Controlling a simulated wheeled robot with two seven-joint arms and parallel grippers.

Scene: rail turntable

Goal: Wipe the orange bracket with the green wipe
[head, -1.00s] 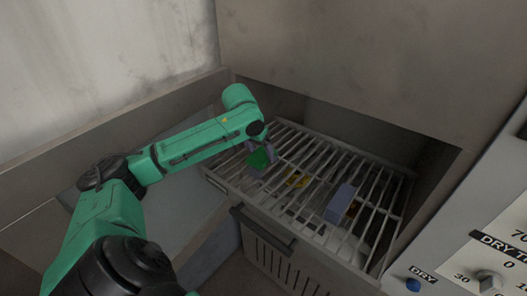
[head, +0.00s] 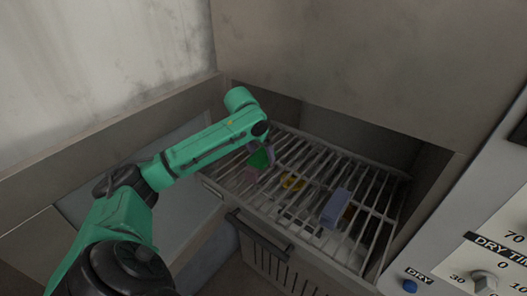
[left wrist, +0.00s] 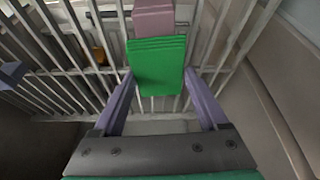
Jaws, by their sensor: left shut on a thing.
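My left gripper (left wrist: 158,82) is shut on the green wipe (left wrist: 157,65), a folded pad between its two lavender fingers. In the head view the wipe (head: 260,158) hangs over the left part of the wire rack (head: 312,147). No clear orange bracket shows. A small orange-brown patch (head: 351,212) is mostly hidden behind a lavender block (head: 335,208). A yellow piece (head: 291,182) lies between wipe and block; an orange-yellow patch (left wrist: 100,55) in the left wrist view may be the same piece. My right gripper is in neither view.
A pink block (head: 251,175) is close beside the wipe; it also shows in the left wrist view (left wrist: 153,17). Metal walls enclose the rack at the back and sides. A drawer handle (head: 258,235) is in front, and a control panel (head: 450,262) stands at the right.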

